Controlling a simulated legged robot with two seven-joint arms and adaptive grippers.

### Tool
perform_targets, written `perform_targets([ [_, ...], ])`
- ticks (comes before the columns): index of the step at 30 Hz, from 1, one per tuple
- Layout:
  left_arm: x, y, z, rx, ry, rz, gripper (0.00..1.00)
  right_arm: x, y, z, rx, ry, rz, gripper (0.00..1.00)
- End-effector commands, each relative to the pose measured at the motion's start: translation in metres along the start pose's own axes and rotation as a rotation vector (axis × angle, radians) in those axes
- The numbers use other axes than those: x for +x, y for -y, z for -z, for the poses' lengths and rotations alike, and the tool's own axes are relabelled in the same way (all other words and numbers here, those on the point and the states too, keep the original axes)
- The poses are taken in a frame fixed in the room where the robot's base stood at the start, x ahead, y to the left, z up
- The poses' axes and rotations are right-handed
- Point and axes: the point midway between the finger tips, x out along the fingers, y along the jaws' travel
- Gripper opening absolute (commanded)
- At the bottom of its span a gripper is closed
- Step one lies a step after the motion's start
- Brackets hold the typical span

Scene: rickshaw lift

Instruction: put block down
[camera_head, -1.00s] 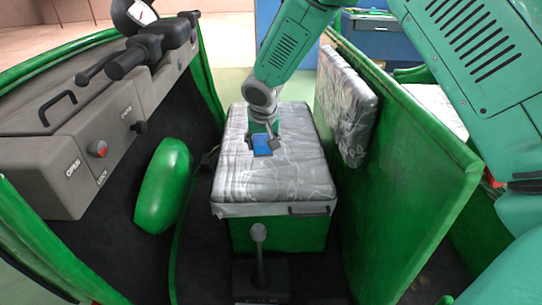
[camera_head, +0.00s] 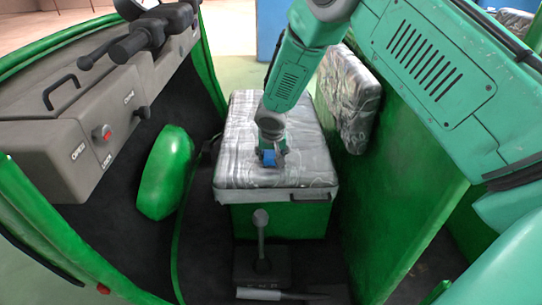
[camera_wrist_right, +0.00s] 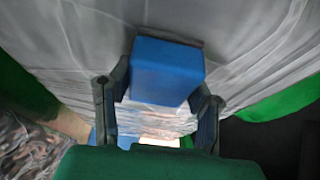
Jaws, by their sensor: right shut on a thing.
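A small blue block (camera_head: 269,157) is at my right gripper (camera_head: 270,160), over the grey patterned seat cushion (camera_head: 237,175). In the right wrist view the block (camera_wrist_right: 166,70) sits between the two dark fingers of my right gripper (camera_wrist_right: 160,92), which is shut on it. The cushion (camera_wrist_right: 250,40) fills the background there. The block is at or very close to the cushion; I cannot tell whether it touches. My left gripper is not in view.
The cushion tops a green box (camera_head: 285,220). A lever (camera_head: 260,235) stands in front of it. A green rounded part (camera_head: 166,172) and a grey panel (camera_head: 75,130) are on the left. A green wall (camera_head: 400,190) is on the right.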

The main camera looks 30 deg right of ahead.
Motion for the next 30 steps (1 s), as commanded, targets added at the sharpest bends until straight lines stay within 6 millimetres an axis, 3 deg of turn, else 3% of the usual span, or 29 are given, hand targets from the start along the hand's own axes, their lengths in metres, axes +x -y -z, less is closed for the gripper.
perform_targets([
  [7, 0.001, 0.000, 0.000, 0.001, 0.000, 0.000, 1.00, 0.001, -0.001, 0.001, 0.001, -0.001, 0.002, 0.00],
  [8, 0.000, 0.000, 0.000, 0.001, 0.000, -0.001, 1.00, 0.000, -0.001, 0.001, 0.000, -0.001, 0.001, 0.55],
  [9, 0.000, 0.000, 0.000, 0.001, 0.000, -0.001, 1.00, 0.000, 0.000, 0.001, 0.000, -0.001, 0.001, 0.65],
  [23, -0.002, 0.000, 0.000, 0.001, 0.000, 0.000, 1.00, -0.005, 0.000, 0.002, 0.000, -0.002, 0.001, 0.65],
  [30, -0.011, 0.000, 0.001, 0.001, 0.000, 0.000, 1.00, -0.048, 0.001, 0.003, 0.000, -0.004, 0.003, 0.65],
])
